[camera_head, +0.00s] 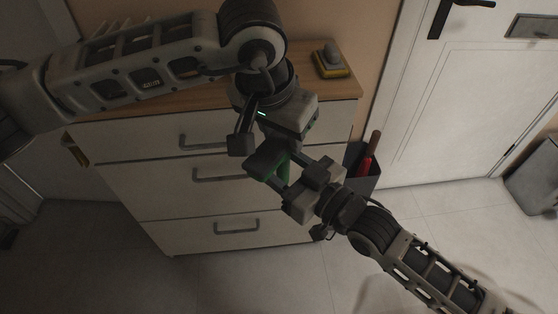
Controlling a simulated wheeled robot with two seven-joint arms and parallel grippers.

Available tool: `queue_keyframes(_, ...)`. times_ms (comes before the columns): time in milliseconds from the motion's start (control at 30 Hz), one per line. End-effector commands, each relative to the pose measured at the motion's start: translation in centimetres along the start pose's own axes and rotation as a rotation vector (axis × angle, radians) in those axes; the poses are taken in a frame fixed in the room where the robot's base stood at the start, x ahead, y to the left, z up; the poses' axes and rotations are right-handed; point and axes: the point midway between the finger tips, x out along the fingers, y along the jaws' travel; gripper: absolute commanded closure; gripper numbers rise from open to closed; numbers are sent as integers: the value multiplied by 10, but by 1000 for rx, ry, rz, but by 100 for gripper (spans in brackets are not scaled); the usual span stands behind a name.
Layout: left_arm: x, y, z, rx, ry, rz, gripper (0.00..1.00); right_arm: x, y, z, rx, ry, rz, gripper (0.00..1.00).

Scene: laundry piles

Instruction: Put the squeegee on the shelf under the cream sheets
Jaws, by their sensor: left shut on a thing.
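My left gripper (264,152) is in front of the white drawer unit, pointing down. It is shut on a green thing (281,170), which may be the squeegee; only a small green part shows between dark gripper parts. My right gripper (296,183) comes in from the lower right and is right up against the same green thing. Its fingers overlap the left gripper and the green part, so I cannot tell whether it is open or shut. No shelf with cream sheets can be made out in this view.
The white drawer unit (140,185) has a wooden top (200,95). A yellow and grey object (332,62) lies on its right end. A dark bin (362,183) holding a red-handled thing (368,160) stands to the right. Tiled floor (440,205) is clear before the white door (460,90).

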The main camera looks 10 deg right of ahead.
Motion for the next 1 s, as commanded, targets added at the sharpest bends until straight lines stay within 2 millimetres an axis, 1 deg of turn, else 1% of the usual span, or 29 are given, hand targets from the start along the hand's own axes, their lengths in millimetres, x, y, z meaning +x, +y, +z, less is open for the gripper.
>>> queue_keyframes(267,0,0,0,0,1,0,91,2,0,0,0,-1,0,51)
queue_keyframes(367,0,0,0,0,1,0,91,1,0,0,0,0,0,76)
queue_keyframes(400,0,0,0,0,2,0,91,1,0,0,0,0,-1,87)
queue_keyframes(433,0,0,-1,0,2,0,91,1,-1,0,1,1,-1,95)
queue_keyframes(467,0,0,-1,0,3,0,91,1,-1,0,1,1,-2,100)
queue_keyframes(533,-1,0,-1,0,5,1,91,1,-2,-1,1,2,-3,100)
queue_keyframes(567,-1,0,-2,0,6,1,56,2,-2,-2,1,4,-4,100)
queue_keyframes(600,-1,0,-2,0,6,1,44,2,-2,-1,1,4,-3,100)
queue_keyframes(633,-1,0,-2,0,6,1,38,2,-2,-1,1,4,-3,100)
queue_keyframes(900,-1,0,0,0,2,0,38,1,0,-1,0,2,-1,100)
queue_keyframes(1000,-6,0,-1,0,3,-1,38,1,0,-1,0,2,-1,100)
